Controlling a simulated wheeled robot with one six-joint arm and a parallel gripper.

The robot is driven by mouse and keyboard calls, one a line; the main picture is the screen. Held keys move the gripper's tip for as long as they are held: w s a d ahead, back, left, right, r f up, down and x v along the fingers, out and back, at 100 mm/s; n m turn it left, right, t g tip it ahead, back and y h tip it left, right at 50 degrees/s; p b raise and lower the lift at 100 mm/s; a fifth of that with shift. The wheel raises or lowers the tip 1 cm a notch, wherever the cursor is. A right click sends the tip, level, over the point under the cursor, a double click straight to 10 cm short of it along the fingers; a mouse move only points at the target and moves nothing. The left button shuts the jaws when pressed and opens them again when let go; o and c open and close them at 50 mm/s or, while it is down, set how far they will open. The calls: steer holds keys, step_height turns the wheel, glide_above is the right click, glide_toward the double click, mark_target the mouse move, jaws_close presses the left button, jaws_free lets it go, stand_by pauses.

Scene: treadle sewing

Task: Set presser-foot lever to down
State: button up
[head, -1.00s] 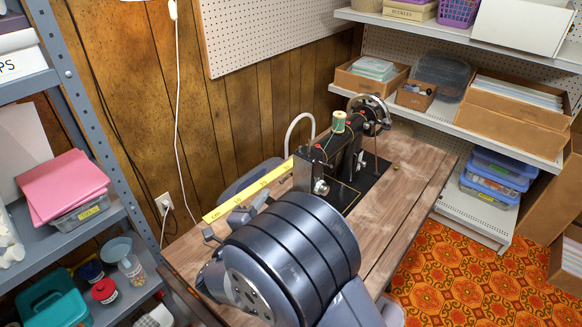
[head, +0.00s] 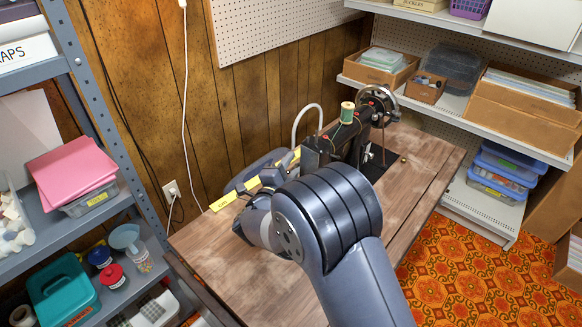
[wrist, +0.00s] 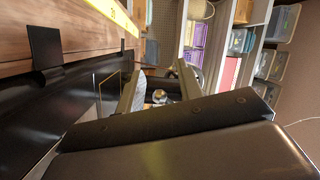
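The black sewing machine (head: 347,135) stands on the wooden table (head: 272,278), with a green thread spool (head: 347,112) on top. My arm covers its near lower part in the head view. The presser-foot lever cannot be made out in either view. In the wrist view, my gripper (wrist: 160,84) has its two pale fingers apart. A small shiny metal part (wrist: 159,96) shows between them; I cannot tell whether it is touched. The machine's black bed with a gold line (wrist: 101,92) lies left of the fingers.
A yellow measuring tape (head: 222,202) runs along the table behind my arm. The handwheel (head: 377,103) is at the machine's far end. A grey shelf unit (head: 72,222) stands left, and loaded shelves (head: 440,115) stand right. The table's right side is clear.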

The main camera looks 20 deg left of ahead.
steer(key=shift+c, duration=0.4)
jaws_close()
steer(key=shift+s+d+f+n+g+p, duration=0.15)
steer(key=shift+d+n+g+p, duration=0.15)
steer(key=shift+n, duration=0.2)
steer(key=shift+d+f+n+g+p, duration=0.1)
steer(key=shift+d+f+n+p, duration=0.1)
steer(key=shift+n+p, duration=0.25)
steer(key=shift+f+n, duration=0.15)
steer(key=shift+n, duration=0.2)
steer(key=shift+d, duration=0.1)
steer(key=shift+o, duration=0.4)
jaws_free()
